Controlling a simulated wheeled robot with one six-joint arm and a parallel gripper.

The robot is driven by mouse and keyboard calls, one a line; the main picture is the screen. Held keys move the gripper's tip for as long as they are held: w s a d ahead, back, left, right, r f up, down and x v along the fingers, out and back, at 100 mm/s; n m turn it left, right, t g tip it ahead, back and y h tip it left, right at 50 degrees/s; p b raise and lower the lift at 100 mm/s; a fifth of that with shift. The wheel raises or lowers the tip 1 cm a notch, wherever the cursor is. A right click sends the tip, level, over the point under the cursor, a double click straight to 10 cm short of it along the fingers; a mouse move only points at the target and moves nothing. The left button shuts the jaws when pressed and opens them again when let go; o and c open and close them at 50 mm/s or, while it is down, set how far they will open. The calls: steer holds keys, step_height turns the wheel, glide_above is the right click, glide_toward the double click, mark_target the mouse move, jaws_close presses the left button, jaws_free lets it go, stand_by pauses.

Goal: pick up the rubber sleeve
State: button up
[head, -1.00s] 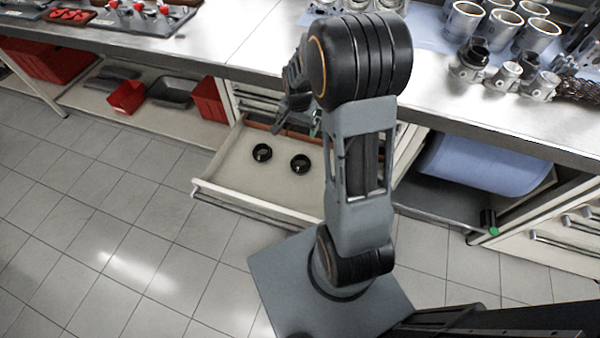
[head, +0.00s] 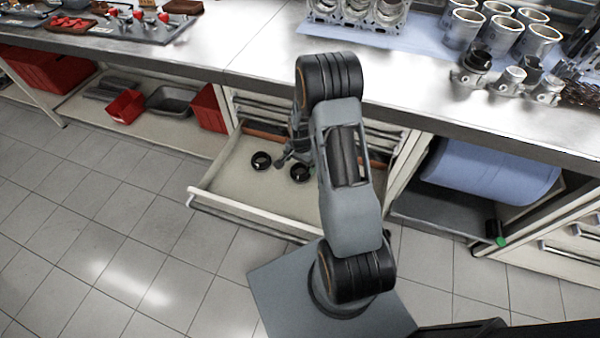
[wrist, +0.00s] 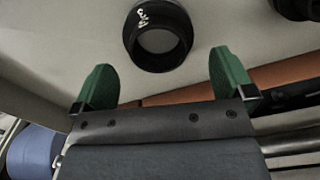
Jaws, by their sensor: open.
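Two short black ring-shaped sleeves lie in the open drawer; I cannot tell from their look which is meant. The right sleeve (head: 299,175) is partly hidden by my gripper (head: 295,160) in the head view. In the wrist view, one black sleeve with white marking (wrist: 172,14) shows its round opening just beyond and between the green fingertips of my gripper (wrist: 163,62). The fingers are apart with nothing held. The left sleeve (head: 261,160) lies clear of the gripper. A second dark round thing (wrist: 297,8) is cut off at the wrist view's top right.
The pale drawer (head: 225,182) is pulled out below the metal bench (head: 255,60), with a brown strip (wrist: 285,97) inside. A blue roll (head: 490,172) sits on the shelf to the right. Red bins (head: 126,105) stand on the left shelf. The drawer's front left is bare.

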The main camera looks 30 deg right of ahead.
mark_target(301, 170)
steer(key=shift+s+f, duration=0.1)
steer(key=shift+f, duration=2.45)
steer(key=shift+c, duration=0.5)
steer(key=c, duration=0.7)
steer(key=shift+r, duration=0.1)
